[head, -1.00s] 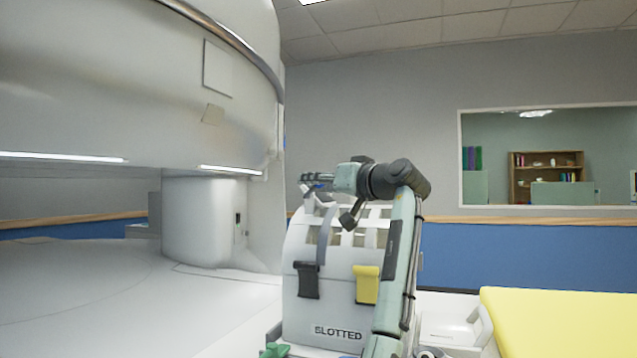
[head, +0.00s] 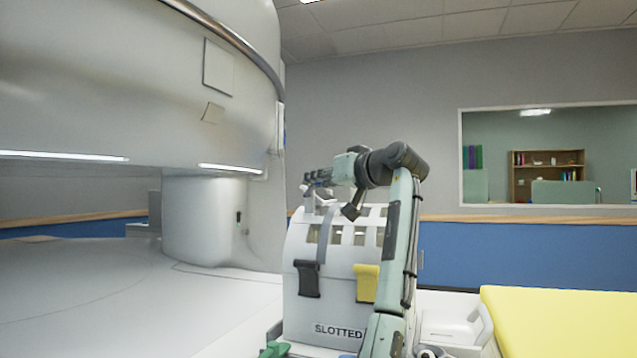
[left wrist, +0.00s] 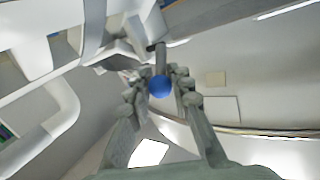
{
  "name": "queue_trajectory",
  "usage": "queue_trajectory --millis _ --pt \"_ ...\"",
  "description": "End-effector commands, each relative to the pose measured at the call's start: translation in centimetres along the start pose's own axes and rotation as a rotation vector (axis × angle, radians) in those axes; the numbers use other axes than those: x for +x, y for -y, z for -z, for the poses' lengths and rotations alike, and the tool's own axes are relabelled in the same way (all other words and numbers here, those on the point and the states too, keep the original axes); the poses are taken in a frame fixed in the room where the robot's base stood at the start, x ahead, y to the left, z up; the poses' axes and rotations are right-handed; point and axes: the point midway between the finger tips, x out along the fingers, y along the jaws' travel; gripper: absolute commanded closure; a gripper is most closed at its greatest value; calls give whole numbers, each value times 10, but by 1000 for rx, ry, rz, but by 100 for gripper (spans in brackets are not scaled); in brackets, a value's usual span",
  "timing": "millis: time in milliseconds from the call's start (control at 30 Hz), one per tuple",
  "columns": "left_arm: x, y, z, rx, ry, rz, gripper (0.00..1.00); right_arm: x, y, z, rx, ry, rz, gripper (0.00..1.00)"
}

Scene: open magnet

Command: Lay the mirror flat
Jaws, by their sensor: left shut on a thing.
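A white head coil (head: 320,290) labelled SLOTTED stands upright, with window slots in its upper shell. A small pale part (head: 318,193), apparently the mirror's mount, sits at the coil's top; the mirror face is not clearly visible and I cannot tell its tilt. My left gripper (head: 318,180) is just above that part. In the left wrist view, a blue ball knob (left wrist: 161,88) on a grey stem lies between the fingertips of the left gripper (left wrist: 160,90), which is shut on it. My right gripper is not in view.
The big white scanner magnet (head: 120,100) fills the left side, with a white surface (head: 100,300) below it. A black strap clip (head: 307,279) and a yellow one (head: 367,284) hang on the coil's front. A yellow pad (head: 560,320) lies at lower right.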

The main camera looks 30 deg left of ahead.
Motion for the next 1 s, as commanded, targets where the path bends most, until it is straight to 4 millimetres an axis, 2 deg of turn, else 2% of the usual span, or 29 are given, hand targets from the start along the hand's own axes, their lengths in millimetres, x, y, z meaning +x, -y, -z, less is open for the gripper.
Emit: queue_trajectory --millis 600,1000 --pt "15 13 10 -267 406 -106 100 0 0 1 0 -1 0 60" --pt "21 17 9 -359 545 -140 100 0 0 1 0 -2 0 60"
